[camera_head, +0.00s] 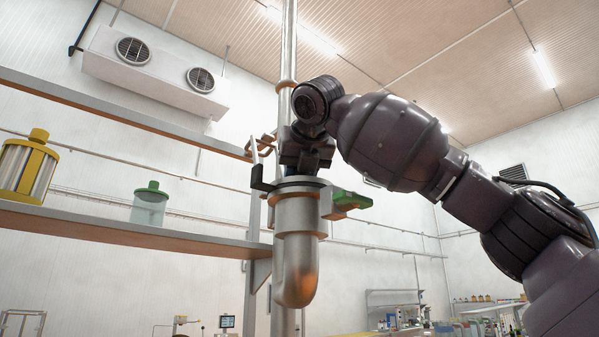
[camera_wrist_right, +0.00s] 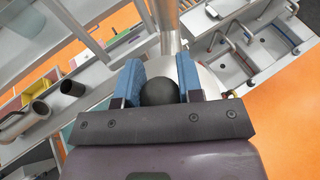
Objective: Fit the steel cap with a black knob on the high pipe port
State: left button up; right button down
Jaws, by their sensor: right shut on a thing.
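The high pipe port (camera_head: 297,225) is a steel elbow pipe fixed at the vertical column, with its mouth facing up. A green-handled part (camera_head: 347,201) sticks out at its right side. My right gripper (camera_head: 305,172) is directly above the mouth, pointing down. In the right wrist view its blue fingers (camera_wrist_right: 160,85) are shut on the round black knob (camera_wrist_right: 159,92). Part of the pale steel cap (camera_wrist_right: 207,80) shows around the fingers. I cannot tell whether the cap is seated on the rim or just above it. My left gripper is not in view.
A vertical steel pipe (camera_head: 288,50) rises just behind the port. Shelves (camera_head: 130,232) at the left hold a yellow-and-steel canister (camera_head: 25,170) and a glass jar with a green lid (camera_head: 150,205). The space right of the port, below my arm, is open.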

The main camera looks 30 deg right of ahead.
jog(key=shift+f, duration=0.1)
jog(key=c, duration=0.7)
grip_release()
jog(key=v, duration=1.1)
jog(key=shift+f, duration=0.1)
